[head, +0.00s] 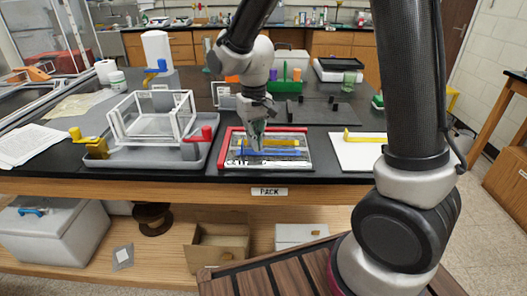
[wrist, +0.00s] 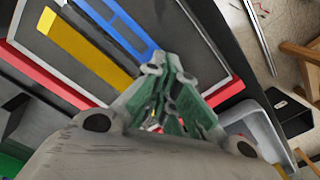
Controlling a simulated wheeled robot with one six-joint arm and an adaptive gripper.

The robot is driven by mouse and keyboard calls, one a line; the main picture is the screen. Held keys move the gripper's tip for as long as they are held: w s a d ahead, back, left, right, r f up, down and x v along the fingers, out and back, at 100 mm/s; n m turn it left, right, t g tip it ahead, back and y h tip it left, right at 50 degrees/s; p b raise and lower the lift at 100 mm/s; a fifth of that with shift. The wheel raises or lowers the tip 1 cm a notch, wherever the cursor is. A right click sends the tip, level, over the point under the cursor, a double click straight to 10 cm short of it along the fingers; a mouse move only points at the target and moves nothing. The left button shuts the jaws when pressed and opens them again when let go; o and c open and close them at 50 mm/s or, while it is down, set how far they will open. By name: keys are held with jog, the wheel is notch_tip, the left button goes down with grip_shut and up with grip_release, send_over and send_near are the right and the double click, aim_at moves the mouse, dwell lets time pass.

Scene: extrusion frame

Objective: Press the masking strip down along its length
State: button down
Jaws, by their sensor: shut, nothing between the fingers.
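A panel (head: 232,163) with a red edge along its back and left side lies on the black bench. A blue strip (head: 281,153), which looks like the masking strip, runs across it, with a yellow strip (head: 285,142) behind it. The wrist view shows the blue strip (wrist: 128,28) and the yellow strip (wrist: 82,45) side by side. My gripper (head: 257,149) points down over the panel, shut and empty. In the wrist view its fingertips (wrist: 174,62) are at the near end of the visible blue strip. I cannot tell whether they touch it. The fingers hide part of the strip.
A grey tray (head: 147,159) with a white frame stands left, with a red clamp (head: 207,134) close to the panel. A white board (head: 357,158) with a yellow piece lies right. A green caddy (head: 286,86) stands behind. The bench's front edge is close.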

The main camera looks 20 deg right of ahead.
jog(key=shift+f, duration=0.8)
dwell(0.8)
jog(key=shift+r, duration=1)
jog(key=shift+s+d, duration=0.15)
jog(key=shift+s, duration=0.2)
jog(key=shift+n+g+h, duration=0.3)
jog(key=shift+n+g, duration=0.2)
jog(key=shift+n, duration=0.1)
jog(key=s+d, duration=0.1)
jog(key=s, duration=0.1)
jog(key=s+d, duration=0.1)
jog(key=s, duration=0.1)
jog(key=shift+d+r, duration=0.3)
jog(key=shift+r, duration=0.05)
jog(key=s+d+r+m+t, duration=0.3)
jog(key=s+d+r+t, duration=0.2)
jog(key=s+d+r, duration=1)
jog(key=shift+s+d+r+m, duration=0.15)
jog(key=shift+s+d+m, duration=0.15)
jog(key=shift+s+d, duration=0.35)
